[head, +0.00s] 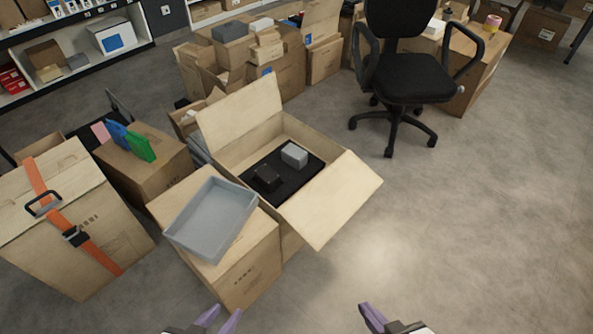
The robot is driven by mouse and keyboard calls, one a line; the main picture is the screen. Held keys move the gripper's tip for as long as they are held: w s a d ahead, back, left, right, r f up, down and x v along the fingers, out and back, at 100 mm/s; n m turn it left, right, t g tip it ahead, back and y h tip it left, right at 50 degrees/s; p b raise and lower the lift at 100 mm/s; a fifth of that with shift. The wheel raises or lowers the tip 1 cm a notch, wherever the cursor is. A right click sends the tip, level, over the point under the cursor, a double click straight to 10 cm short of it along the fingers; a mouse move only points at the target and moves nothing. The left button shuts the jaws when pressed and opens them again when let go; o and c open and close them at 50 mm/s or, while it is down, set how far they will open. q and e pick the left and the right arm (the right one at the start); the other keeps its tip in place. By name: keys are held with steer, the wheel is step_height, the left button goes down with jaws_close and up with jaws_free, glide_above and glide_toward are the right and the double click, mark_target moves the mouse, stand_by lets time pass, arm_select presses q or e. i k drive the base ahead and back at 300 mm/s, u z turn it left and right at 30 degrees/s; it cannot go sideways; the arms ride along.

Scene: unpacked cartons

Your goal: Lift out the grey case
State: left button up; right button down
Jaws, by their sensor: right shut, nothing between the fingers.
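The grey case (294,155) is a small light-grey block with rounded edges. It sits on the black lining inside the open carton (237,155), toward the back right of the lining. A small black case (267,178) is to its left and nearer to me. My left gripper (219,320) is at the bottom edge, its two purple fingers apart with nothing seen between them. My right gripper (371,317) is at the bottom edge, further right, shut and empty. Both are well short of the carton, and their rear parts are cut off by the frame.
The carton's flaps stand open; one flap (331,200) slopes out to the front right. A grey tray (212,217) lies on a closed carton (250,265) in front. A strapped carton (75,215) stands left. An office chair (408,85) is behind. Floor at right is clear.

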mark_target(296, 158)
steer(key=k, duration=0.15)
steer(key=z, duration=1.4)
steer(key=i, duration=4.3)
steer(key=u, duration=3.6)
steer(key=i, duration=0.95)
